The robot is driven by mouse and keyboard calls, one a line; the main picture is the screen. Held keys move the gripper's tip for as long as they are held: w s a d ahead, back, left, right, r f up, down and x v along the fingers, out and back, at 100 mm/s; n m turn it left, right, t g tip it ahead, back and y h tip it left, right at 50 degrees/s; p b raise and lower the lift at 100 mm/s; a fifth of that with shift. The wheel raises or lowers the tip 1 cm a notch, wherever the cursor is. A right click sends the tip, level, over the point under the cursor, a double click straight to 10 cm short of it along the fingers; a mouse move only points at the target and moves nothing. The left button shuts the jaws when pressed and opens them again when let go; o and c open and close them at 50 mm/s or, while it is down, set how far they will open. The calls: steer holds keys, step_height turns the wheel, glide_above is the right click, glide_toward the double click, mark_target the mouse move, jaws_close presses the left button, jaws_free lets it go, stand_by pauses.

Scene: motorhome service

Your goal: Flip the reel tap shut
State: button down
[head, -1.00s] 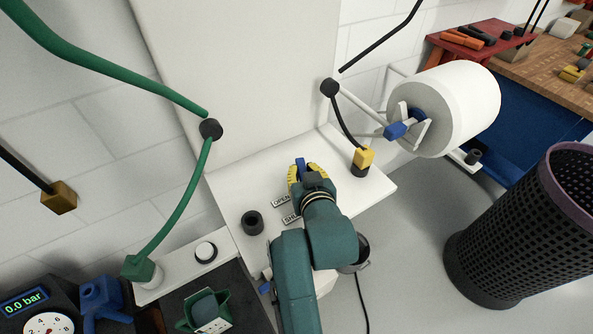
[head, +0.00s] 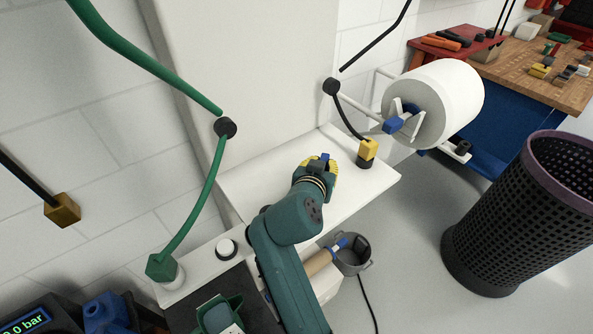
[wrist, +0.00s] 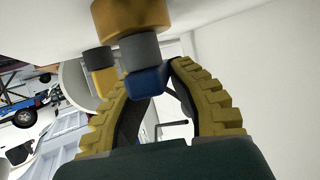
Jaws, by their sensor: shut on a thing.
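The reel tap shows in the wrist view as a brass body (wrist: 130,14), a grey collar (wrist: 140,50) and a blue lever (wrist: 147,82). My gripper (wrist: 152,72) has its yellow ribbed fingers closed in on the blue lever from both sides. In the head view, my gripper (head: 324,164) is low over the white ledge (head: 352,190), with a bit of the blue lever (head: 325,156) showing at the fingertips. The rest of the tap and the ledge's lettered labels are hidden behind my gripper and arm.
A yellow block on a dark base (head: 367,150) stands on the ledge just right of my gripper, with a black hose to it. The white reel (head: 450,95) is behind right. A green hose fitting (head: 162,267) is left. A mesh bin (head: 525,220) stands right.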

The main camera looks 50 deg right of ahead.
steer(key=shift+s+f, duration=0.1)
steer(key=shift+f, duration=0.15)
steer(key=c, duration=0.9)
jaws_free()
steer(key=shift+d+r, duration=0.1)
steer(key=shift+d, duration=0.05)
steer(key=shift+r, duration=0.1)
steer(key=shift+a+r, duration=0.15)
steer(key=shift+a, duration=0.25)
steer(key=v, duration=1.1)
steer(key=shift+a, duration=0.15)
